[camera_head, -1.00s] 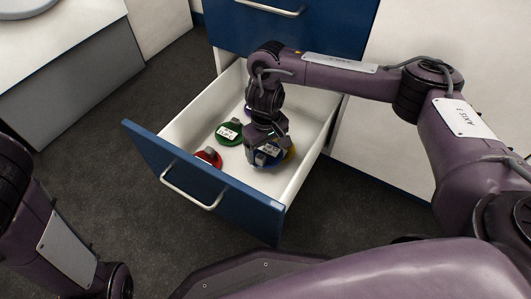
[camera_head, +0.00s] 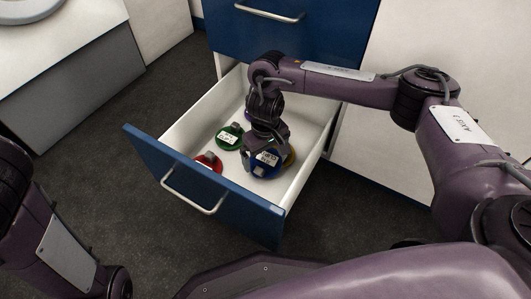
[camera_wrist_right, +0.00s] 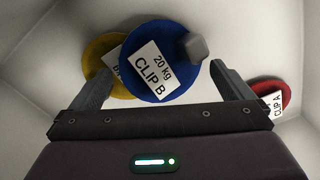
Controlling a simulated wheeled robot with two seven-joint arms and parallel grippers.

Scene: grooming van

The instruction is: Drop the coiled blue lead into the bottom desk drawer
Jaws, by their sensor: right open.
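The coiled blue lead (camera_head: 262,170) is a round blue coil with a white tag reading "20 kg CLIP B" and a grey clip. It is inside the open bottom drawer (camera_head: 178,160), partly over a yellow coil. My right gripper (camera_head: 265,148) is low inside the drawer, open, directly above the blue lead. In the right wrist view the blue lead (camera_wrist_right: 158,85) shows between the spread fingers of the gripper (camera_wrist_right: 163,75). Whether the lead lies flat is hard to tell. My left arm is at the lower left; its gripper is out of frame.
In the drawer are also a green coil (camera_head: 229,137), a red coil (camera_head: 209,163), a yellow coil (camera_head: 290,156) and a mostly hidden purple one. A closed blue drawer (camera_head: 300,30) is above. The drawer's side walls stand close around my right gripper.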

